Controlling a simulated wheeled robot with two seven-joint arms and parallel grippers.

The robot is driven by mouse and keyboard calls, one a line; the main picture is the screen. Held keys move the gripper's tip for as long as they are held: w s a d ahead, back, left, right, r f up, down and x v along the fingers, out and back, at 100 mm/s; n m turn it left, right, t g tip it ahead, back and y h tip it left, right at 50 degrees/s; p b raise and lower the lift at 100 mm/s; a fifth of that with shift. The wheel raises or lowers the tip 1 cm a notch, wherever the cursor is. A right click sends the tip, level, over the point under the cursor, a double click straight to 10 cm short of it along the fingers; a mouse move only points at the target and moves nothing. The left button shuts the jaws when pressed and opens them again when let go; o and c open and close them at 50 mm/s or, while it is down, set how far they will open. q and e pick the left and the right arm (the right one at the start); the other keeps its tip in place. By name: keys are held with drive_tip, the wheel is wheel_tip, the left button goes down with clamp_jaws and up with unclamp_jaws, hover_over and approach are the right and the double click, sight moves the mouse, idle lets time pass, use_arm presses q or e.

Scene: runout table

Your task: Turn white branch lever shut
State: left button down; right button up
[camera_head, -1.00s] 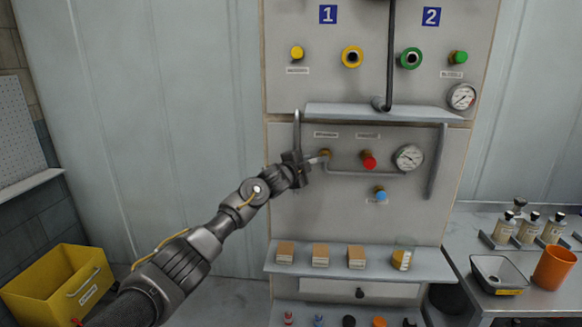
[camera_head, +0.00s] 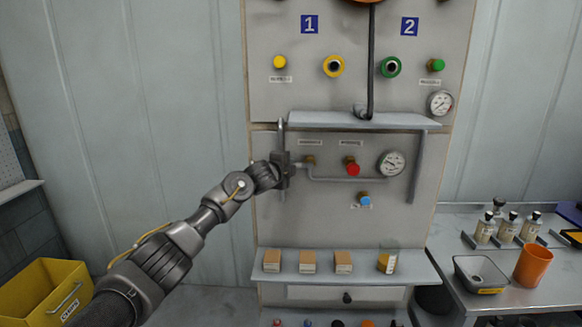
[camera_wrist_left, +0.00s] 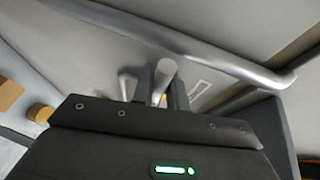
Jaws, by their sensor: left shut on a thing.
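The white branch lever (camera_head: 296,164) is a short pale bar on the left side of a brass valve (camera_head: 309,160), on the grey panel below the upper shelf. It lies roughly level in the head view. My left gripper (camera_head: 283,168) reaches it from the left and is shut on it, covering its outer part. In the left wrist view the lever's pale round end (camera_wrist_left: 164,72) shows between the two fingers of my left gripper (camera_wrist_left: 161,92). My right gripper is in neither view.
A vertical grey pipe (camera_head: 281,135) stands close behind my left gripper. The upper shelf (camera_head: 350,120) is above; a lower shelf (camera_head: 360,267) holds small blocks and a beaker.

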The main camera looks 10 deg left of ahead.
use_arm(q)
drive_tip(key=c, duration=1.4)
unclamp_jaws()
drive_tip(key=shift+s, duration=0.3)
drive_tip(key=b+v, duration=0.3)
drive_tip(key=v, duration=0.7)
drive_tip(key=shift+a+r+b, duration=0.1)
drive_tip(key=shift+r+b, duration=0.05)
drive_tip(key=shift+b, duration=0.15)
